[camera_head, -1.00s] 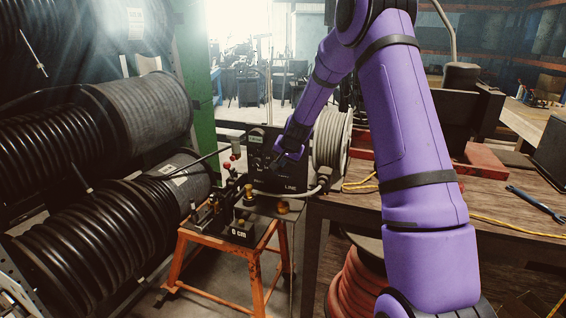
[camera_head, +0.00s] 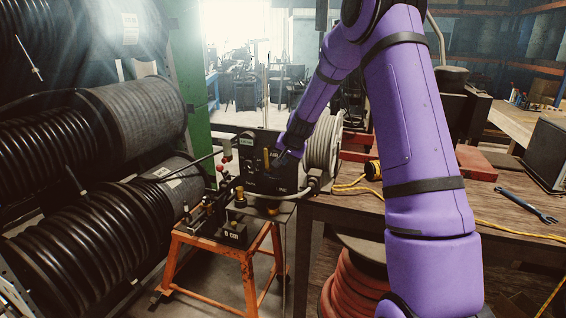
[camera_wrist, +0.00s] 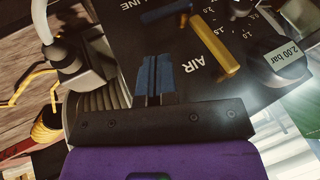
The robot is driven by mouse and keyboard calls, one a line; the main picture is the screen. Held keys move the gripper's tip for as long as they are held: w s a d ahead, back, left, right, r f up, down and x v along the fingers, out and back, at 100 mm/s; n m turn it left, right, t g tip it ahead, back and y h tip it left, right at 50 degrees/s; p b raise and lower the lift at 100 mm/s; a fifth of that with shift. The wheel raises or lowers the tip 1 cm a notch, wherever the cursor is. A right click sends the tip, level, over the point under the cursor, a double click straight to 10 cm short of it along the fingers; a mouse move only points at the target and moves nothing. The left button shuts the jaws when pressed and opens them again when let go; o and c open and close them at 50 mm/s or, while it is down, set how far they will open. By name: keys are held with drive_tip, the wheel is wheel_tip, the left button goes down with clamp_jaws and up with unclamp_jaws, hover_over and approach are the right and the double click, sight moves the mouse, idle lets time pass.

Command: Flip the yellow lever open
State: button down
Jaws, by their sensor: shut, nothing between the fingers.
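The yellow lever (camera_wrist: 212,47) is a straight bar on the black panel (camera_wrist: 185,92), beside the word AIR, in the wrist view. In the head view the lever (camera_head: 266,158) stands upright on the front of the black box. My gripper (camera_wrist: 155,75) has blue fingertips pressed together with nothing between them. In the wrist view it is to the left of the lever, with a gap of panel between them in the picture. In the head view my gripper (camera_head: 279,163) is just right of the lever and partly hides the panel.
A gauge marked 2.00 bar (camera_wrist: 280,55) sits beside the lever. A grey hose fitting (camera_wrist: 75,60) is at the left of the wrist view. The orange stand (camera_head: 212,250) carries small valves, and the wooden bench (camera_head: 350,205) is to the right.

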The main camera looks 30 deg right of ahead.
drive_tip(key=s+a+r+n, duration=0.3)
drive_tip(key=s+a+r, duration=0.3)
drive_tip(key=s+r, duration=0.45)
drive_tip(key=s+a+r+n, duration=0.2)
drive_tip(key=s+a+r, duration=0.5)
drive_tip(key=s+r, duration=0.3)
drive_tip(key=s+a+n, duration=0.2)
drive_tip(key=s, duration=1)
drive_tip(key=s+a+n+g, duration=0.1)
drive_tip(key=s+a+n, duration=0.1)
drive_tip(key=s, duration=1)
drive_tip(key=shift+a+r, duration=0.15)
drive_tip(key=shift+a, duration=0.2)
